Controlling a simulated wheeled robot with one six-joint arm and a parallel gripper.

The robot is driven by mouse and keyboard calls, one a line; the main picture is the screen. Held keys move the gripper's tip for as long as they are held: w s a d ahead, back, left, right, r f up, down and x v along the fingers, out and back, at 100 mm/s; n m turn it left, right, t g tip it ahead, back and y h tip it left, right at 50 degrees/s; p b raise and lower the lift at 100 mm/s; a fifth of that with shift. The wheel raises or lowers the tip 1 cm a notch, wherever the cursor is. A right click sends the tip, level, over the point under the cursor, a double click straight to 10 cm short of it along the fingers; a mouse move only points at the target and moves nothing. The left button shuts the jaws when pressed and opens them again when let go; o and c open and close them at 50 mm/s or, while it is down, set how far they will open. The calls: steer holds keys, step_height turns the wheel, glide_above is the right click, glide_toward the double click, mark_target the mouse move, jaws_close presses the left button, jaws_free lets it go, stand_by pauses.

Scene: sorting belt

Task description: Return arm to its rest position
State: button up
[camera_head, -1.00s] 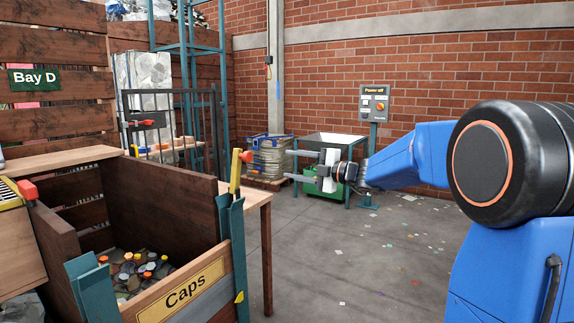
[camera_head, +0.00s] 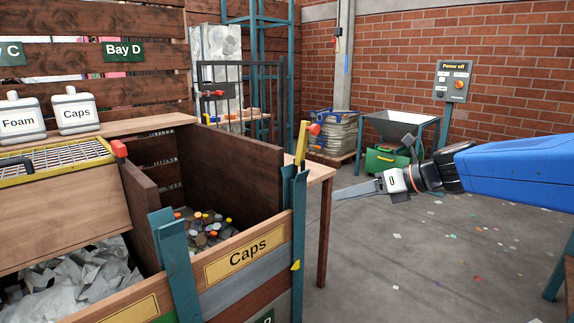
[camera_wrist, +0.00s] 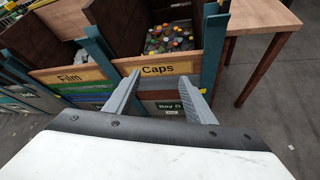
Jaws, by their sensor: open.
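My gripper (camera_head: 345,191) is at the right of the head view, at the end of my blue arm, which reaches in from the right edge. Its fingers point left, towards the Caps bin (camera_head: 228,258), with a gap of floor between. In the wrist view my gripper (camera_wrist: 163,100) has its two grey fingers spread apart with nothing between them. Beyond them is the front of the Caps bin (camera_wrist: 157,70), with several bottle caps (camera_wrist: 170,38) inside. The caps also show in the head view (camera_head: 205,228).
A wooden table (camera_head: 318,172) stands right behind the Caps bin. A metal hopper (camera_head: 400,124), a green case (camera_head: 386,160) and a power panel (camera_head: 453,82) are at the back right. A film bin (camera_wrist: 70,75) adjoins the Caps bin. The floor (camera_head: 400,270) at right is open.

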steer(key=s+d+f+n+h, duration=0.3)
steer(key=s+d+f+n, duration=0.1)
steer(key=s+n, duration=0.5)
steer(key=s+d+f+n+g+h, duration=0.1)
steer(key=s+d+f+n+h, duration=0.2)
steer(key=s+f+n, duration=0.3)
steer(key=s+d+f+n+g+h, duration=0.1)
steer(key=s+d+f+n+h, duration=0.3)
steer(key=s+n, duration=0.8)
steer(key=shift+s+d+f+n, duration=0.15)
steer(key=shift+d+f+n, duration=0.5)
steer(key=shift+f+n, duration=0.4)
